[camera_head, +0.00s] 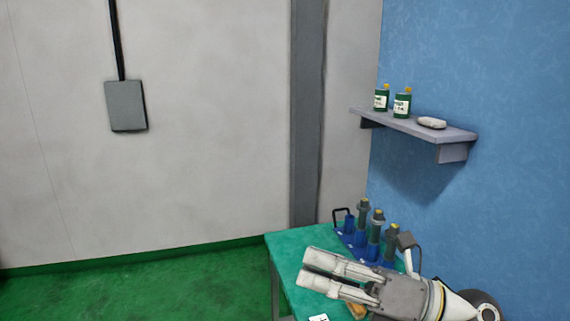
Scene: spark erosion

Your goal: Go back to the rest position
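My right gripper (303,267) is at the lower right, over the green tabletop (290,245), pointing left. My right arm leads off toward the bottom right corner. My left gripper and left arm are not in view.
A blue rack (347,239) with several dark yellow-topped holders stands behind the gripper, close to it. A wall shelf (415,128) above carries two green bottles (402,104) and a pale object (432,123). The green floor (140,290) on the left is clear.

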